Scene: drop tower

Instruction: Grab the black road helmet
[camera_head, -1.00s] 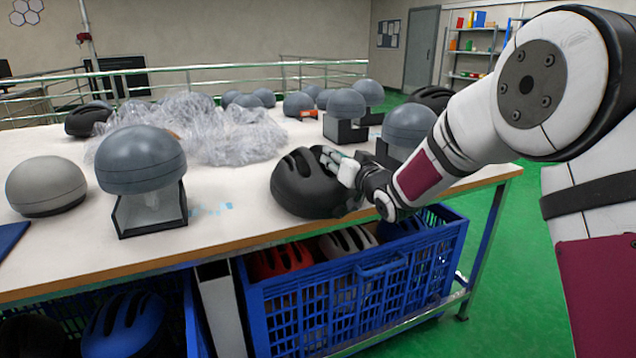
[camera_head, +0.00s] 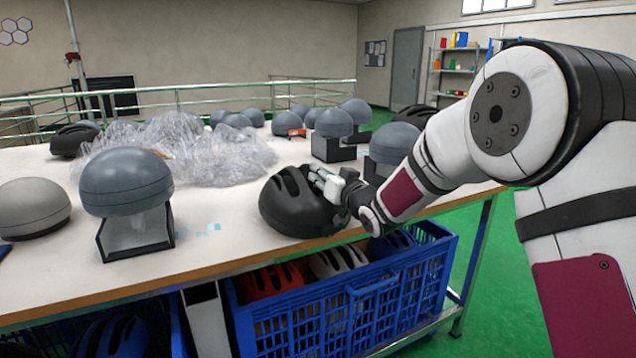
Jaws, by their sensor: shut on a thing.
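The black road helmet (camera_head: 289,202) is near the front edge of the white table, right of the picture's middle. It looks tilted, with its vents facing up and left. My gripper (camera_head: 326,187) is shut on the helmet's right side. The far finger lies over its upper right edge, and the other finger is mostly hidden. Whether the helmet's underside touches the table is hard to tell.
A grey dome on a stand (camera_head: 127,196) and a pale grey dome (camera_head: 33,208) are on the left. Crumpled clear plastic (camera_head: 185,150) lies behind the helmet. More domes stand at the back. A blue crate of helmets (camera_head: 345,310) sits below the table edge (camera_head: 130,290).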

